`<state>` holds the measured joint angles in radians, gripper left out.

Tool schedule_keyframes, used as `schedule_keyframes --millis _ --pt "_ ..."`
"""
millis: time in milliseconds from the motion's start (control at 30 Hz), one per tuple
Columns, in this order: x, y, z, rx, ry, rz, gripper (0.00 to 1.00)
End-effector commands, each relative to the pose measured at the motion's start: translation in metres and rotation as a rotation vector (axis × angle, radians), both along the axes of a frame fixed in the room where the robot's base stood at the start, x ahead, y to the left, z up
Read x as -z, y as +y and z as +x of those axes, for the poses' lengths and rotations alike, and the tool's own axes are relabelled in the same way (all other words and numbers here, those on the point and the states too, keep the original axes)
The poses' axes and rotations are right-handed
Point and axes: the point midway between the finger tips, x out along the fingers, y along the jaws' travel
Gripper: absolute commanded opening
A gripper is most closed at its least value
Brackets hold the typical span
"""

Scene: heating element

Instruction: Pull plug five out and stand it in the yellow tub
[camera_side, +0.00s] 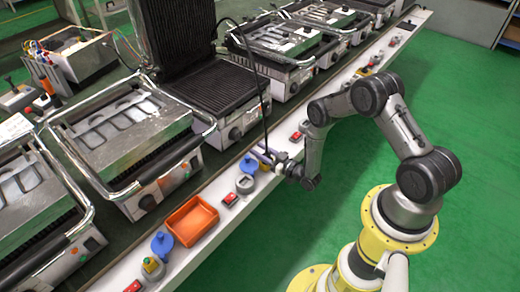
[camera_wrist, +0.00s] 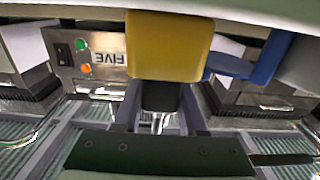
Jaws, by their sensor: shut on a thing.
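My gripper (camera_side: 270,155) is over the white ledge, at the lower end of a black cable that hangs from the open grill. In the wrist view its two fingers (camera_wrist: 160,112) are shut on a dark piece (camera_wrist: 161,96) with bright metal below it, apparently plug five. A yellow block (camera_wrist: 170,45) covers the fingertips; I cannot tell whether it is part of the plug or the yellow tub. Whether the plug is still seated is hidden. Yellow also shows beside the gripper in the side view (camera_side: 265,166).
A blue part (camera_wrist: 262,62) stands right of the yellow block. Along the ledge are a grey round fitting (camera_side: 245,184), a red switch (camera_side: 230,199), an orange tray (camera_side: 190,221), and a blue piece (camera_side: 162,244). Grills line the back; the green floor is clear in front.

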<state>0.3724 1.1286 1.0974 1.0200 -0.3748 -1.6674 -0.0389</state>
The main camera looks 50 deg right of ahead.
Motion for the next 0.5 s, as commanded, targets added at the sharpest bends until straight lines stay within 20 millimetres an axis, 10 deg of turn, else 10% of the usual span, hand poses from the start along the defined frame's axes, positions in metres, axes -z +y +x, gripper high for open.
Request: schedule_keyframes --millis 167,200,367,500 --pt "0.0035 -0.0001 0.0004 0.000 -0.002 0.000 0.00" --pt "0.0034 -0.0002 0.0005 0.000 -0.002 -0.001 0.44" --pt "0.0033 -0.0001 0.0004 0.000 -0.001 0.000 0.73" --pt "0.0035 0.0000 0.0002 0.000 -0.001 0.000 0.76"
